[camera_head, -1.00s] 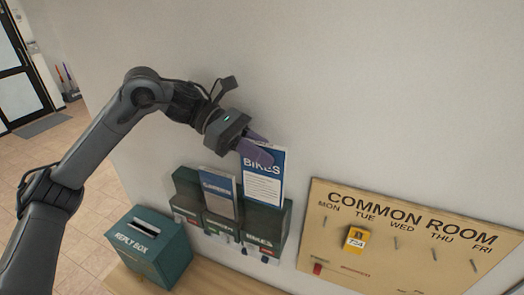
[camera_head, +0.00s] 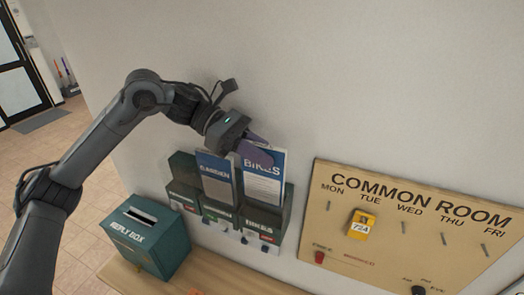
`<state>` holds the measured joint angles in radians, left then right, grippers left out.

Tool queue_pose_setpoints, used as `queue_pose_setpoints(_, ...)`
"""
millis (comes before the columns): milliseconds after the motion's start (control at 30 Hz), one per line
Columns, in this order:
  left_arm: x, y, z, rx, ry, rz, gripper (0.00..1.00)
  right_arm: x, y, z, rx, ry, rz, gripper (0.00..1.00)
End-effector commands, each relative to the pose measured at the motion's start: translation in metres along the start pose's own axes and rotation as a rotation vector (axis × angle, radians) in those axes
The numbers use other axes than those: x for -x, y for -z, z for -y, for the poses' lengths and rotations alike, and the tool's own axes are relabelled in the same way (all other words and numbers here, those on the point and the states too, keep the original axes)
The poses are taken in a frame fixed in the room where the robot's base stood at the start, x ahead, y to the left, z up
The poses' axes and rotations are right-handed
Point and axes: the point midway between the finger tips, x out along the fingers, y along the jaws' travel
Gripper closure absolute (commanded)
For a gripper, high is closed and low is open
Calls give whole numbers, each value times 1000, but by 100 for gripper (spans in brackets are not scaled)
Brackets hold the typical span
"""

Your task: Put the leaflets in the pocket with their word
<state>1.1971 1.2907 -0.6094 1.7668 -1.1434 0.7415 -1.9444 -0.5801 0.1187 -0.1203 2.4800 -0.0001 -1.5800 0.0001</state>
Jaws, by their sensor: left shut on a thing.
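A blue and white leaflet headed BIKES (camera_head: 263,182) stands upright at the right-hand pocket of the green wall rack, and its lower part is hidden by the pocket front. My left gripper (camera_head: 256,153) is shut on its top edge. The pocket labelled BIKES (camera_head: 263,218) is directly below the leaflet. A second leaflet, headed GARDEN (camera_head: 216,178), stands in the middle pocket (camera_head: 217,212). The left pocket (camera_head: 183,190) shows no leaflet. My right gripper is not in view.
A green reply box (camera_head: 148,238) stands on the wooden shelf (camera_head: 125,277) at the lower left. A COMMON ROOM board (camera_head: 400,240) with pegs and a yellow tag (camera_head: 361,225) hangs to the right. The wall above is clear.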

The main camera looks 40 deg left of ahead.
Motion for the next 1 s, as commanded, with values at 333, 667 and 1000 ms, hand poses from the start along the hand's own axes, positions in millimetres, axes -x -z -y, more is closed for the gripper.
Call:
queue_pose_setpoints(333, 0, 0, 0, 0, 0, 0, 100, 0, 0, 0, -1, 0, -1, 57)
queue_pose_setpoints(667, 0, 0, 0, 0, 0, 0, 52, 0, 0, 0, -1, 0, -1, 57)
queue_pose_setpoints(1000, 8, 0, 0, 0, -2, -2, 52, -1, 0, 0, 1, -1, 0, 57)
